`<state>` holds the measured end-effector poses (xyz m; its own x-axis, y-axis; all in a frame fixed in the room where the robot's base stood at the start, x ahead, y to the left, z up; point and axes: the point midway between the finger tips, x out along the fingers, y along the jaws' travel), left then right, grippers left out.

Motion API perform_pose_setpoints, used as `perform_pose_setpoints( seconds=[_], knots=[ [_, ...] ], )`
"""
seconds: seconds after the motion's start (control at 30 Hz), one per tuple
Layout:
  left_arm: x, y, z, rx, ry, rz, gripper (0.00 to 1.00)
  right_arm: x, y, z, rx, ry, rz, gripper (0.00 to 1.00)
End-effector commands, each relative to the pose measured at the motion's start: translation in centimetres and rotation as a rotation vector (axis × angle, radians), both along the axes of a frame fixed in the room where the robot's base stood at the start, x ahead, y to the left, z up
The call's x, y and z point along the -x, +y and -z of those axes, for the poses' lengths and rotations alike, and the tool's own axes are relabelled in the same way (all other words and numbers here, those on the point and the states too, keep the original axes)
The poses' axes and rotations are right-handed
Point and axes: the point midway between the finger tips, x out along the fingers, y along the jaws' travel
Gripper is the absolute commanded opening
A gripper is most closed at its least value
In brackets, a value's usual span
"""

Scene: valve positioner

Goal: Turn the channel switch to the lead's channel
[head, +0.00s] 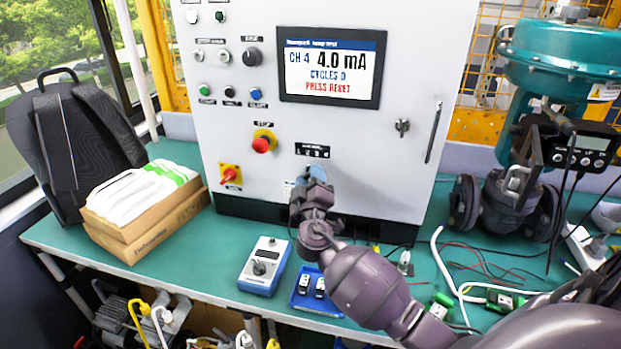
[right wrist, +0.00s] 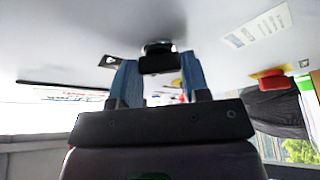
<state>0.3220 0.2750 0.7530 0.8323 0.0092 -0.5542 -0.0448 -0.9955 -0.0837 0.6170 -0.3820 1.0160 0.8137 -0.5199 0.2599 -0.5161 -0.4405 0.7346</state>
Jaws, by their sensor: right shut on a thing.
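The white control cabinet (head: 350,170) carries a screen (head: 331,68) reading "CH 4", "4.0 mA", "CYCLES 0", "PRESS RESET". My right gripper (head: 314,174) is at the cabinet front, below a small dark label (head: 312,150), and hides the control there in the head view. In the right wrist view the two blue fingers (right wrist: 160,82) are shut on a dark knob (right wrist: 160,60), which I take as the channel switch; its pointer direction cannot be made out. Red and black leads (head: 485,262) lie on the bench at right; I cannot read a channel on them. My left gripper is not in view.
A red push button (head: 262,143) and a red-yellow rotary switch (head: 229,175) sit left of my gripper. On the green bench (head: 190,262) are a blue-grey meter (head: 264,266), a blue tray (head: 318,301), a box of papers (head: 145,210) and a valve with teal actuator (head: 560,55).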

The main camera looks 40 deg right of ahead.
Motion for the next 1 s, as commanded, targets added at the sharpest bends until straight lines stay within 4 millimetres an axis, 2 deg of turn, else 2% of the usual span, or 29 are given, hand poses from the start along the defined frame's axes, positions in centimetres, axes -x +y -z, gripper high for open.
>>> perform_pose_setpoints(
  seconds=[0.27, 0.8, 1.0],
  knots=[
    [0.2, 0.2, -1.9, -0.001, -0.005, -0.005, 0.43, 0.1, 0.0, -0.6, 0.108, 0.127, 0.001, 0.19],
    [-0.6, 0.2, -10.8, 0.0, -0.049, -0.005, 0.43, 0.2, 0.0, -0.8, 0.434, 0.512, -0.002, 0.19],
    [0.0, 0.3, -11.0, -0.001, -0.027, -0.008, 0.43, 0.1, -0.1, -0.5, 0.533, 0.627, -0.002, 0.19]
  ],
)
